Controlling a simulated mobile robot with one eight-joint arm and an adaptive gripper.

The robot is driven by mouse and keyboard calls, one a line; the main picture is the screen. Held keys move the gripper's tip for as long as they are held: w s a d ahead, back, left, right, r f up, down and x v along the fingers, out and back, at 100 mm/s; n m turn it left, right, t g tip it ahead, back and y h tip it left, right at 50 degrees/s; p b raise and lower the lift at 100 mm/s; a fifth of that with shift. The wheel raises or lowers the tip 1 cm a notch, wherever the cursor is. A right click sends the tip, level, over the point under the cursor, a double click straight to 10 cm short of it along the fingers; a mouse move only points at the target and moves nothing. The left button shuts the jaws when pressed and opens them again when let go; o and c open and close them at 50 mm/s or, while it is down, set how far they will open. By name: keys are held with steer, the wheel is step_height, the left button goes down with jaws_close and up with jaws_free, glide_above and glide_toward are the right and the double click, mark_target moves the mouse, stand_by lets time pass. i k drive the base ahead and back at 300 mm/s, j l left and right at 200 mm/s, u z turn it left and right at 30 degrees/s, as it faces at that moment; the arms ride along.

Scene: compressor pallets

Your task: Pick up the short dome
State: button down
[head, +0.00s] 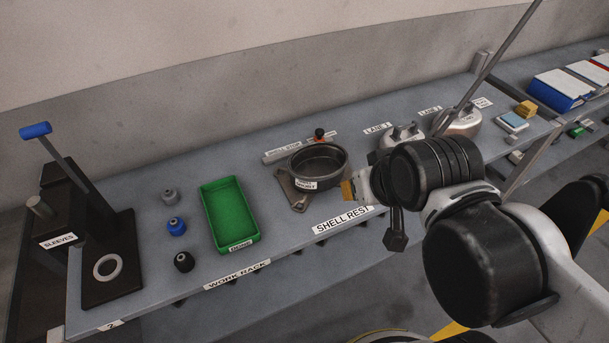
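Two metallic domes with handles on top stand at the back right of the bench. One dome (403,132) is by the LANE 1 label and is partly hidden behind my arm. The other dome (462,122) is by the LANE 2 label. I cannot tell for certain which is the short one.
A dark open shell (318,162) sits on the shell rest. A green tray (229,212) stands left of it, beside several small knobbed parts (176,226). A black lever press (90,235) stands at far left. A thin slanted rod (497,55) rises beside the LANE 2 dome.

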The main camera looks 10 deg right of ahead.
mark_target(395, 135)
steer(key=l+z, duration=0.25)
steer(key=l, duration=0.15)
steer(key=i+l+z, duration=0.1)
steer(key=l+z, duration=0.15)
steer(key=l, duration=0.15)
steer(key=i+l+z, duration=0.2)
steer(key=l, duration=0.2)
steer(key=k, duration=0.05)
